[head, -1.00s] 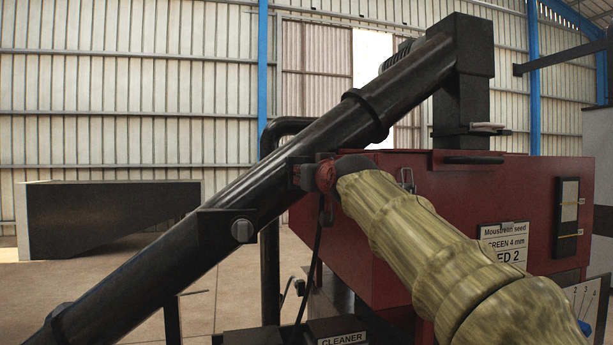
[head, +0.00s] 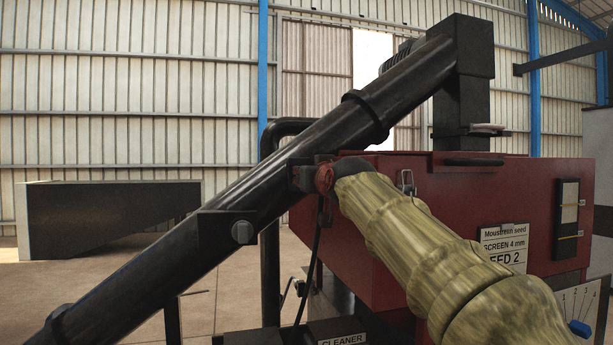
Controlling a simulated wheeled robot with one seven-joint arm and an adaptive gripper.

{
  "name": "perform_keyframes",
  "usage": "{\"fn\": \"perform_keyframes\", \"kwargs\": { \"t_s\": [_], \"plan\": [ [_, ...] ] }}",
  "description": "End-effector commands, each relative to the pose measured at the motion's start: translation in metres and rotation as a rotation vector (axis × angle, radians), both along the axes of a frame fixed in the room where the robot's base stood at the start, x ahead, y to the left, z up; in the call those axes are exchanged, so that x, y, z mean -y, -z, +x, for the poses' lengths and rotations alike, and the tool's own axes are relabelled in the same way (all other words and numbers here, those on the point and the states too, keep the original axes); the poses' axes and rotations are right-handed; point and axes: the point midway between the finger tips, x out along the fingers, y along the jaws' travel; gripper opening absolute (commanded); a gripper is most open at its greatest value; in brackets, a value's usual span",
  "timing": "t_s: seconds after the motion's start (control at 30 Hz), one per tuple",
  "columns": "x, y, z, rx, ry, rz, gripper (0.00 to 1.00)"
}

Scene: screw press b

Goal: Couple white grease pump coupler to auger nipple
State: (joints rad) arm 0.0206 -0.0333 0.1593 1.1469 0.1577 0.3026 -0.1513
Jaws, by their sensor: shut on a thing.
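The auger tube (head: 215,225) is a long black pipe that slopes from low left up to a black head at upper right. My gripper (head: 302,177), dark with a red part behind it, is at the near side of the tube, by a small dark bracket. A thin black hose (head: 316,245) hangs down from the jaws, which are shut on its end, taken to be the grease pump coupler. The coupler itself and any white on it are hidden. The nipple cannot be made out, and I cannot tell whether coupler and nipple touch.
A black pipe stand (head: 270,270) is below the tube. A dark bin (head: 110,215) is far left. Open floor lies left.

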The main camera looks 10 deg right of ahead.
Motion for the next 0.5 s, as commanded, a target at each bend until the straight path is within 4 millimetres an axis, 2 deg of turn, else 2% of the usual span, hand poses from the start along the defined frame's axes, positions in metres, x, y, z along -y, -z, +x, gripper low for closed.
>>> {"fn": "perform_keyframes", "kwargs": {
  "t_s": [0.5],
  "plan": [
    [-0.001, -0.001, 0.016, 0.001, 0.000, 0.000, 0.00]
  ]
}}
